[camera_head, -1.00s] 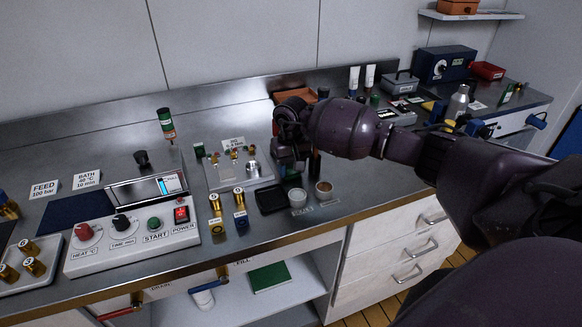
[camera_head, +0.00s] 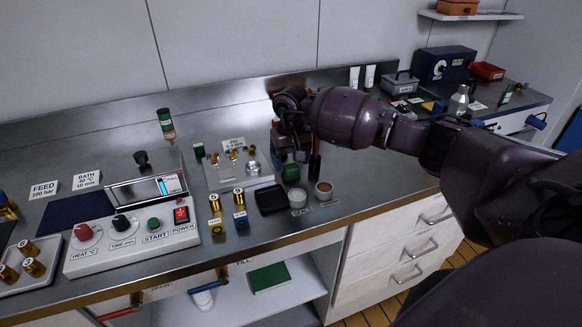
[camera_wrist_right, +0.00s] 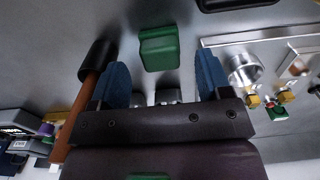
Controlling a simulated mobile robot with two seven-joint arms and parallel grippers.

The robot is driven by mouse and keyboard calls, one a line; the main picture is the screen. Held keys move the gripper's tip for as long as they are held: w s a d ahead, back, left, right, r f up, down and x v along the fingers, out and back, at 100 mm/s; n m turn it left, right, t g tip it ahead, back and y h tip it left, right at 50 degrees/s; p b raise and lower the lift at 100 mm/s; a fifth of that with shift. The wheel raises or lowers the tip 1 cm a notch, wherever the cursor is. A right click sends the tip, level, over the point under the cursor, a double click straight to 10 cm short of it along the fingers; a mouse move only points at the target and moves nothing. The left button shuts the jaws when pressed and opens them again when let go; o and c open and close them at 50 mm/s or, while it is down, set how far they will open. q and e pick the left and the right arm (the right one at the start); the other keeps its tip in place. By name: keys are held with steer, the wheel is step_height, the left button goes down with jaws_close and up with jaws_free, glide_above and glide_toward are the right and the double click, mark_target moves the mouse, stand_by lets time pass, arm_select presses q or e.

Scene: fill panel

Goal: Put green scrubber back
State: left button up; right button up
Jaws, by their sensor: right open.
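A green block (camera_head: 290,173), which looks like the scrubber, rests on the steel counter just behind the small cups. It also shows in the right wrist view (camera_wrist_right: 159,48), just beyond and between my blue fingertips. My right gripper (camera_wrist_right: 161,75) is open, with nothing between its fingers. In the head view my right gripper (camera_head: 291,152) is just behind the block, partly hidden by its own wrist. A green pad (camera_head: 269,277) lies on the shelf under the counter. My left gripper is not in view.
A wood-handled tool with a black head (camera_wrist_right: 90,80) stands close beside the left finger. A black tray (camera_head: 271,200), two small cups (camera_head: 297,197) and a plate of brass fittings (camera_head: 238,170) are near. A control box (camera_head: 133,237) stands to the left.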

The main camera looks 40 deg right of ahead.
mark_target(291, 166)
step_height(291, 166, up, 9)
stand_by(0.3)
stand_by(0.5)
